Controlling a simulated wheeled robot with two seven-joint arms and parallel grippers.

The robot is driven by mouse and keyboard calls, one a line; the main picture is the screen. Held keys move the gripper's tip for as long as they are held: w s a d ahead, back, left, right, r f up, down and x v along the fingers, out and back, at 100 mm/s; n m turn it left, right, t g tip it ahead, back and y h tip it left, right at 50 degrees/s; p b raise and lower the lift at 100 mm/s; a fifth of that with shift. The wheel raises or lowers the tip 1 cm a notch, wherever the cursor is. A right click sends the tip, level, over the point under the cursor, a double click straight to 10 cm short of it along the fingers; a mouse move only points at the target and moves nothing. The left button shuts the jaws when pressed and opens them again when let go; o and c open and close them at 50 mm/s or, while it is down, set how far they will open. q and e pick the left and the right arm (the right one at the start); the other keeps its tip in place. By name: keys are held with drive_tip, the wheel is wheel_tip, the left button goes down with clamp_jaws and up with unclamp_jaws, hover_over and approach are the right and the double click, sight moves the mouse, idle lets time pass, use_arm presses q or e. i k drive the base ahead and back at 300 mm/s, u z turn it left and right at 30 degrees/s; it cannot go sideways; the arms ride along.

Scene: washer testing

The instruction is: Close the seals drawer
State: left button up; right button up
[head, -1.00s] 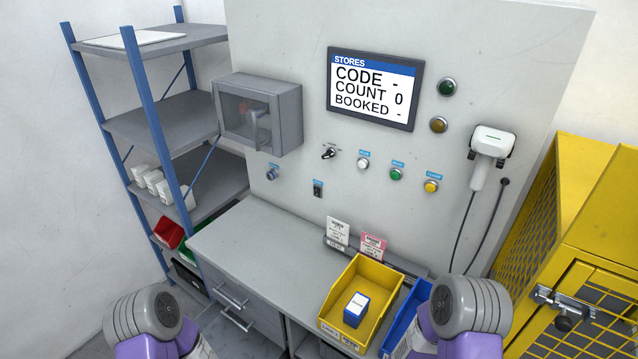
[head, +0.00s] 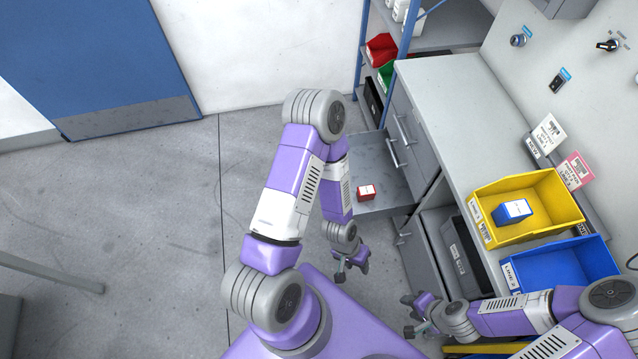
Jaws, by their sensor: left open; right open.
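A grey drawer (head: 372,160) stands pulled out from the cabinet under the worktop, left of the cabinet front. A small red box with a white top (head: 366,192) lies in it. No label naming the drawer is readable, so I cannot tell from lettering that it is the seals drawer. My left arm partly covers its near left side. My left gripper (head: 352,272) is open and empty, apart from the drawer and nearer to me, pointing down. My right gripper (head: 409,316) is open and empty, low in front of the cabinet's open bay.
Above the open drawer is a closed drawer with a bar handle (head: 402,127). A yellow bin (head: 548,190) holding a blue box and an empty blue bin (head: 565,265) stand on the worktop (head: 450,105). Shelving rises behind.

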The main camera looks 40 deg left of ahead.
sight(371, 161)
drive_tip(key=u, duration=0.4)
drive_tip(key=k, duration=0.95)
drive_tip(key=u, duration=0.95)
drive_tip(key=i, duration=1.35)
drive_tip(key=z, duration=0.65)
